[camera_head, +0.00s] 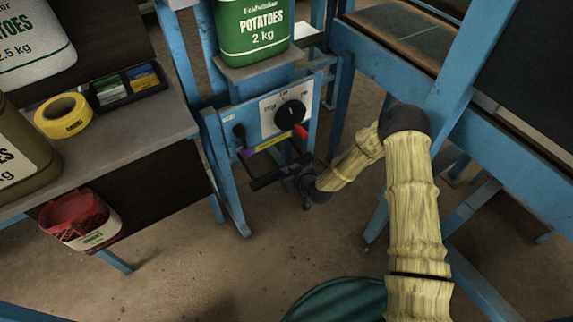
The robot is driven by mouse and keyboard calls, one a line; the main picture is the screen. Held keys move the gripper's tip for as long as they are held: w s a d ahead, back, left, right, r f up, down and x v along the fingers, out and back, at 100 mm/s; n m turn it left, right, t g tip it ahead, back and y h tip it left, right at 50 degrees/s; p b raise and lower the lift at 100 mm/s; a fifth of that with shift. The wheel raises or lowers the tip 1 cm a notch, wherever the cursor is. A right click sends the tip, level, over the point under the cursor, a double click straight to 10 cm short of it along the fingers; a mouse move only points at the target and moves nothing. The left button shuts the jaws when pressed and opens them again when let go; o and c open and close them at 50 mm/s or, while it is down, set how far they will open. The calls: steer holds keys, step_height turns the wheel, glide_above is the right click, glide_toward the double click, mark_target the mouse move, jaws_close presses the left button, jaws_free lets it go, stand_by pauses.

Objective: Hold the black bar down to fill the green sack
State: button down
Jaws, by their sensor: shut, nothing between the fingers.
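The green sack (252,38), labelled potatoes 2 kg, stands upright on a grey platform of the blue filling stand; its top is out of the picture. The black bar (266,179) sticks out low at the front of the stand, below the control panel. My gripper (291,174) is at the right end of the bar, shut with nothing held. The dark parts overlap there, so I cannot tell whether it touches the bar. My arm in its yellow sleeve comes in from the right.
The panel (270,112) carries a black dial with a red pointer and a purple-marked lever. At left, a shelf (140,130) holds other sacks, yellow tape (63,115) and a black tray (128,90). A red-topped container (80,218) is below. Blue frames stand at right.

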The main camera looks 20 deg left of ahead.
steer(key=shift+s+d+f, duration=0.15)
steer(key=shift+d+f, duration=0.1)
steer(key=shift+f, duration=0.4)
stand_by(3.4)
steer(key=r+p+v, duration=0.1)
steer(key=p+v, duration=0.4)
steer(key=v, duration=0.8)
steer(key=shift+a+r, duration=0.2)
steer(key=shift+a, duration=0.05)
